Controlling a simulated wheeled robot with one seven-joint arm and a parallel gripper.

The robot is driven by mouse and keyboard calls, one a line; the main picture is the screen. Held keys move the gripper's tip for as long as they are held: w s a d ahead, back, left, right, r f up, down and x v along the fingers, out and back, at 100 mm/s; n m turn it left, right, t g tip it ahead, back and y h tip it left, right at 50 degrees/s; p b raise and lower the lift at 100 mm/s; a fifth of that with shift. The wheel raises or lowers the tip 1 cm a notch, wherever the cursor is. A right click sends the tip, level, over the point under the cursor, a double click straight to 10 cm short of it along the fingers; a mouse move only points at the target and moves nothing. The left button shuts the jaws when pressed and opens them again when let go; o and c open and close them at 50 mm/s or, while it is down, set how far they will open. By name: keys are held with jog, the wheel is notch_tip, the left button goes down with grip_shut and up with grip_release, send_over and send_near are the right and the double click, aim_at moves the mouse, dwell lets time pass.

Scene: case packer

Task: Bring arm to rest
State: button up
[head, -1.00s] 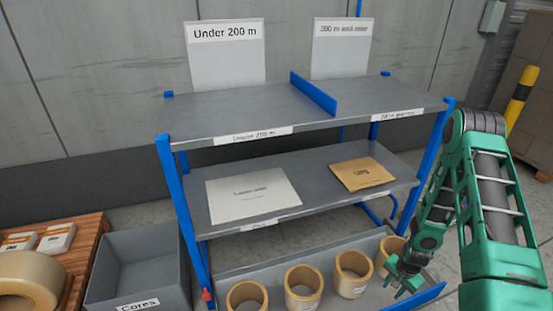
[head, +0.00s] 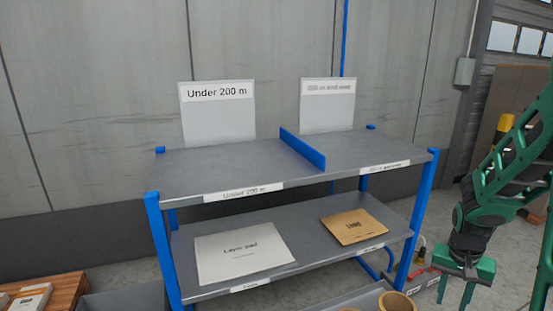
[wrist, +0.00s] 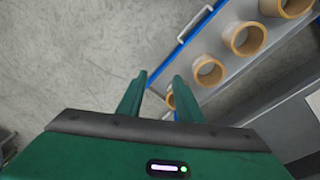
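My green arm is at the right side of the head view. My gripper (head: 456,292) points downward at the lower right, beside the rack's right post and apart from it. In the wrist view my gripper (wrist: 158,92) has its two fingers spread with a gap between them. Nothing is held between the fingers. Bare floor and the edge of the low tray show beyond them.
A blue-framed rack (head: 428,195) stands ahead with a layer pad (head: 242,250) and a brown envelope (head: 354,226) on its middle shelf. Several cardboard cores (wrist: 208,72) sit in the low tray (wrist: 182,54). A grey bin (head: 125,301) is at lower left. Open floor (wrist: 70,60) lies left in the wrist view.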

jog(key=s+a+r+n, duration=0.1)
jog(key=s+a+r, duration=0.2)
jog(key=s+r, duration=0.4)
jog(key=s+a+r+y, duration=0.1)
jog(key=s+a+r, duration=0.2)
jog(key=s+r, duration=0.4)
jog(key=s, duration=0.5)
jog(key=shift+s+a+n+y, duration=0.15)
jog(key=shift+a+n+y, duration=0.15)
jog(key=shift+n, duration=0.1)
jog(key=shift+r, duration=0.1)
jog(key=shift+w+f, duration=0.25)
jog(key=shift+w, duration=0.4)
